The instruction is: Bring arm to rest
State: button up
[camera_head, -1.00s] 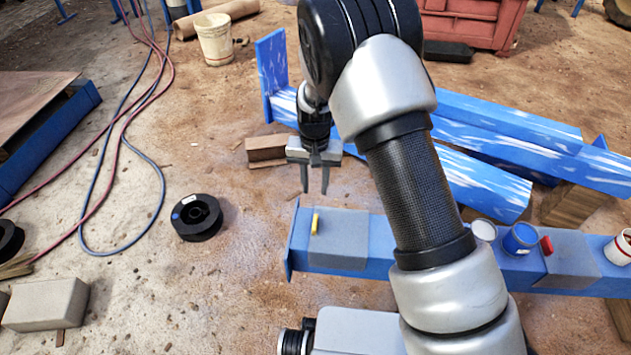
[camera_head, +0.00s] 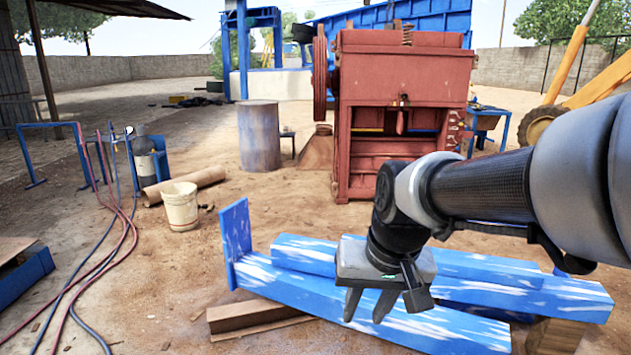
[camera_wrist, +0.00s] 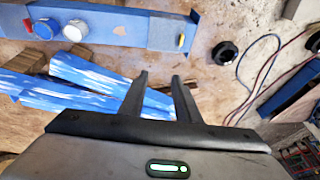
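My gripper (camera_head: 369,305) hangs at the end of my arm in the head view, fingers pointing down, in front of blue-and-white painted beams (camera_head: 350,300). In the wrist view my gripper (camera_wrist: 158,80) shows two dark fingers set apart with nothing between them. The same painted beams (camera_wrist: 75,95) lie beyond the fingertips on the left. My gripper appears to be above the beams and not touching them.
A blue beam with grey pads (camera_wrist: 112,27) carries a blue-topped can (camera_wrist: 75,30), a white-topped can (camera_wrist: 43,31) and a small yellow piece (camera_wrist: 181,40). A black spool (camera_wrist: 224,53) lies on the ground. A red jaw crusher (camera_head: 395,110) and a cream bucket (camera_head: 180,206) stand farther back.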

jog(key=s+d+r+t+h, duration=0.1)
jog(key=s+d+r, duration=0.15)
jog(key=s, duration=0.35)
jog(key=s+d+r+t, duration=0.1)
jog(key=s+d, duration=0.2)
jog(key=s, duration=0.2)
notch_tip(320, 180, up, 20)
jog(key=p, duration=2.1)
jog(key=shift+s+d+r, duration=0.15)
jog(key=shift+s+d, duration=0.05)
jog(key=shift+s, duration=0.1)
jog(key=shift+d, duration=0.15)
